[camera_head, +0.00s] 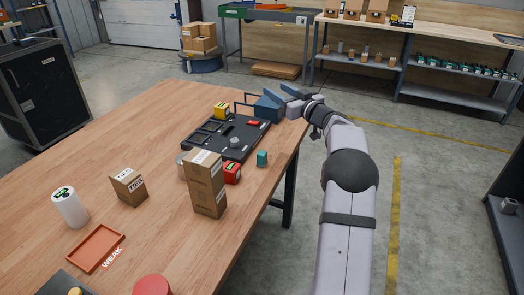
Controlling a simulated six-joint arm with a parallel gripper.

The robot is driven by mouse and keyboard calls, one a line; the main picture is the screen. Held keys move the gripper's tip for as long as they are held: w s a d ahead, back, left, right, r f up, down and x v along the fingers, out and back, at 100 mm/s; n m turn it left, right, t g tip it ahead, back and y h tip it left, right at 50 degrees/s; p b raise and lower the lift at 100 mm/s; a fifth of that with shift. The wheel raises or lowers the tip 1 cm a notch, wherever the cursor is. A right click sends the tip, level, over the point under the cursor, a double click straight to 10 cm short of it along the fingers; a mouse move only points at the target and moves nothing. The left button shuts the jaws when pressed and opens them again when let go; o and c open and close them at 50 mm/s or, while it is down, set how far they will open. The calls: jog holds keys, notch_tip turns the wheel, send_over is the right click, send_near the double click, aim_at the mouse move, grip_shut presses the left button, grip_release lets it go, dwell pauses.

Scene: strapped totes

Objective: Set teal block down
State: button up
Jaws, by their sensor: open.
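The small teal block (262,159) stands on the wooden table (150,130) near its right edge, to the right of the black board (205,148). Nothing is holding it. My gripper (269,92) is open at the table's far right corner, well beyond the teal block. Its two blue-grey fingers point left and are spread apart. A dark blue box (266,110) is just below the fingers in the picture; I cannot tell whether they touch it.
A tall cardboard box (207,190) and a red block (232,172) stand left of the teal block. A yellow block (221,110) and a red piece (253,123) are at the board. A TIES carton (128,187), white bottle (69,208) and orange tray (97,248) are further left.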

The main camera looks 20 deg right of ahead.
jog(key=w+d+r+m+g+h+p, duration=0.2)
jog(key=w+d+m+h+p, duration=0.15)
jog(key=m+h, duration=0.3)
jog(key=m+g+p, duration=0.5)
jog(key=g+p, duration=0.5)
jog(key=g, duration=0.2)
send_over(261, 153)
jog(key=s+a, duration=0.2)
notch_tip(261, 153, down, 8)
jog(key=shift+h, duration=0.25)
jog(key=shift+s+a+f+p+x, duration=0.2)
jog(key=shift+p+x, duration=0.4)
jog(key=shift+x, duration=1.5)
jog(key=shift+s+a+f+p+x, duration=0.15)
jog(key=shift+s+p+x, duration=0.3)
jog(key=shift+x, duration=1.65)
jog(key=shift+s+a+f+p+x, duration=0.15)
jog(key=shift+p+x, duration=0.55)
jog(key=shift+x, duration=1.45)
jog(key=shift+r, duration=0.15)
grip_shut()
